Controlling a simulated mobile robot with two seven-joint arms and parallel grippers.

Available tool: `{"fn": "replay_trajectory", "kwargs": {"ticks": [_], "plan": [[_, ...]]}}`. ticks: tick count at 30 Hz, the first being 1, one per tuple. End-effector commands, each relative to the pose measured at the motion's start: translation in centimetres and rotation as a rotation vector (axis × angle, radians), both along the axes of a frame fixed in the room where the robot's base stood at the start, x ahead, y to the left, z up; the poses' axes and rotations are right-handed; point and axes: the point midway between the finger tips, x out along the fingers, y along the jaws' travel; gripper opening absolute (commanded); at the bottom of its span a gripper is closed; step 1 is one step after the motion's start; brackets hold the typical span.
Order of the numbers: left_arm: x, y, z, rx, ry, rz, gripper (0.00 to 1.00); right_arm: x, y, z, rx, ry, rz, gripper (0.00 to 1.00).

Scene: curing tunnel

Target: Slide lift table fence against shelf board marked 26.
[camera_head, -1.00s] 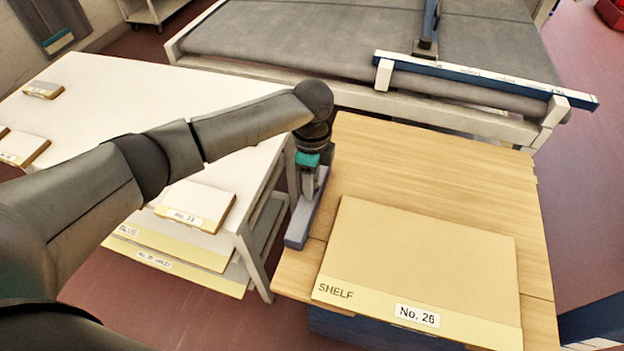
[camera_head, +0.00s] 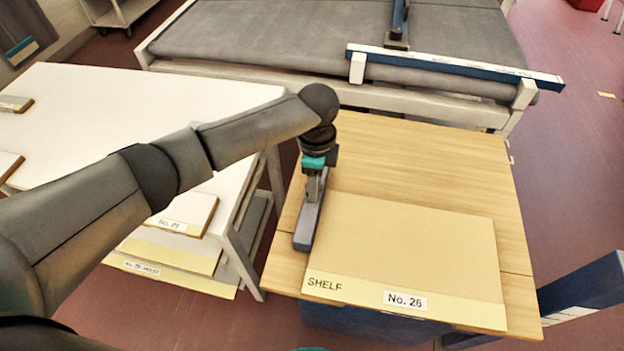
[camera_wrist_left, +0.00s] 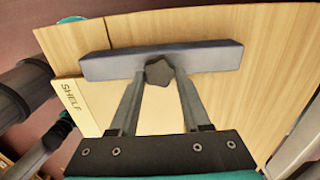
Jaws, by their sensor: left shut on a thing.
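The fence (camera_head: 309,222), a grey-blue bar, stands along the left part of the wooden lift table top (camera_head: 430,155). The shelf board marked No. 26 (camera_head: 410,240) lies flat to its right, with its SHELF strip toward the near edge. Little or no gap shows between fence and board; I cannot tell whether they touch. My left gripper (camera_head: 315,185) reaches down onto the fence. In the left wrist view its fingers (camera_wrist_left: 158,90) are shut at the dark star knob on the fence (camera_wrist_left: 215,55). The exact contact is partly hidden.
A white table (camera_head: 130,100) with labelled boards, including No. 23 (camera_head: 185,213), stands left, close to the lift table. A grey conveyor bed (camera_head: 270,35) with a blue-white rail (camera_head: 455,67) lies behind. Red floor (camera_head: 575,180) is open at right.

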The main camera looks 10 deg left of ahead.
Motion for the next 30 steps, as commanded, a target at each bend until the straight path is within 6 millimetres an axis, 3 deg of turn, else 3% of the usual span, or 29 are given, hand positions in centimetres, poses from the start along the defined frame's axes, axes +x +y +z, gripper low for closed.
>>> {"fn": "replay_trajectory", "kwargs": {"ticks": [1,8,19,23,30], "plan": [[-0.1,-0.3,0.0,-0.007,0.0,-0.003,0.51,0.0,0.0,0.0,0.0,0.0,0.0,0.57],[0.0,-0.2,0.0,-0.004,0.0,-0.002,0.76,0.0,0.0,0.0,0.0,0.0,0.0,0.57],[0.0,-0.1,0.7,-0.004,-0.002,-0.001,0.78,0.0,0.0,0.2,0.0,0.001,0.0,0.57],[0.1,0.0,2.8,-0.003,-0.005,-0.002,0.78,0.0,0.0,0.7,0.0,0.001,0.0,0.57],[0.1,-0.1,8.6,-0.005,-0.005,-0.003,0.78,-0.1,0.0,1.8,0.0,0.001,-0.001,0.57]]}}
